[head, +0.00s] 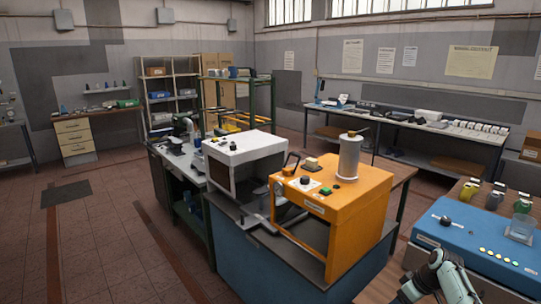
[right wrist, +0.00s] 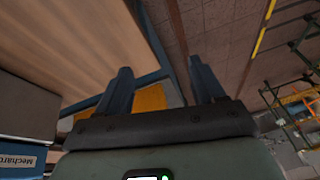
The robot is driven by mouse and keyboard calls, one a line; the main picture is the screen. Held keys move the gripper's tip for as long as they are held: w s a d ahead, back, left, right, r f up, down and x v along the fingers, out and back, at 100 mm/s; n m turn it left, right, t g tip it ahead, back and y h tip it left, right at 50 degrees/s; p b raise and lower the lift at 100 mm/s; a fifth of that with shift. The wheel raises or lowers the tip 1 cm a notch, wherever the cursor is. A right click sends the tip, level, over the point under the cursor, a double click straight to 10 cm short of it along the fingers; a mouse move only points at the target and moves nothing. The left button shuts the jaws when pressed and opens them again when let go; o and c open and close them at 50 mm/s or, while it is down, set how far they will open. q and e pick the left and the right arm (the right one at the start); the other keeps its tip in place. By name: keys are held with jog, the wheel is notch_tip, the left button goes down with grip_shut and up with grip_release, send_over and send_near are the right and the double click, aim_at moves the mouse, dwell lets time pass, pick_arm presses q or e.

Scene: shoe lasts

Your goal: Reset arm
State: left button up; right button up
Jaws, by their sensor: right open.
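My right gripper (right wrist: 160,70) shows in the right wrist view with its two dark fingers spread apart. No object is between them. Behind the fingers are a light wooden surface with a blue edge, part of something orange, and the tiled floor. In the head view, my right arm comes in at the bottom right, in front of the blue machine (head: 440,236); its fingers cannot be made out there. My left gripper is out of view.
An orange machine (head: 350,205) with a metal cylinder (head: 349,158) stands left of my right arm, beside a white box-shaped machine (head: 243,150). A clear container (head: 521,228) sits on the blue machine. A long bench (head: 420,128) lines the back wall. Floor at left (head: 90,245) is open.

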jog(key=s+a+f+m+g, duration=0.1)
jog(key=s+a+f, duration=0.1)
jog(key=a+f, duration=0.45)
jog(key=s+a+f+m, duration=0.1)
jog(key=a+f+m, duration=0.15)
jog(key=f, duration=0.75)
jog(key=s+a+f+m, duration=0.2)
jog(key=s+a+f, duration=0.8)
jog(key=s+f, duration=0.15)
jog(key=s+a+f+m+g, duration=0.1)
jog(key=s+a, duration=0.3)
jog(key=s, duration=0.7)
jog(key=s+a+f+m, duration=0.2)
jog(key=s+a, duration=0.3)
jog(key=s, duration=0.6)
jog(key=shift+a+f+m+g+y, duration=0.2)
jog(key=shift+m+g+y, duration=0.1)
jog(key=shift+m+g, duration=0.1)
